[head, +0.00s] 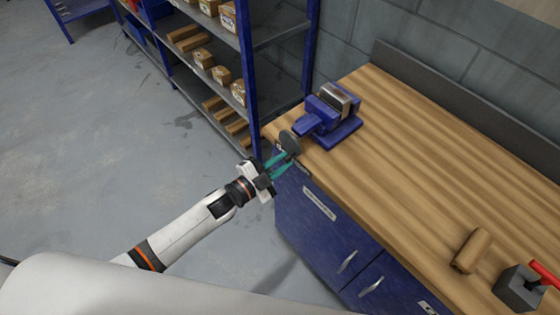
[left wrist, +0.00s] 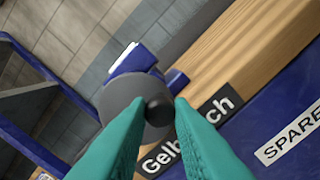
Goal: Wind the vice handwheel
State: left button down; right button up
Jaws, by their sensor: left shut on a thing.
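The blue vice (head: 328,117) is fixed on the far left corner of the wooden bench. Its grey round handwheel (head: 290,142) faces out over the bench's front edge. In the left wrist view the handwheel (left wrist: 122,100) is a grey disc with a dark knob (left wrist: 157,109). My left gripper (head: 282,162) reaches in from the left, in front of the bench edge. Its green fingers (left wrist: 158,120) are shut on the knob, which shows between their tips. The vice (left wrist: 135,60) is partly hidden behind the wheel. My right gripper is not in view.
The wooden bench top (head: 440,160) is mostly clear. A wooden block (head: 472,250) and a dark block with a red handle (head: 522,287) lie at its right. A blue shelf rack (head: 250,80) with boxes stands close left of the vice. Blue cabinets (head: 320,225) are below.

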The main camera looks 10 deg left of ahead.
pick_arm(q)
jog(key=shift+r+n+p, duration=0.45)
jog(key=shift+n+p, duration=0.05)
jog(key=shift+n, duration=0.9)
jog(key=shift+r+n+p, duration=0.15)
jog(key=shift+n+p, duration=0.2)
jog(key=shift+n, duration=0.15)
jog(key=c, duration=1.4)
grip_release()
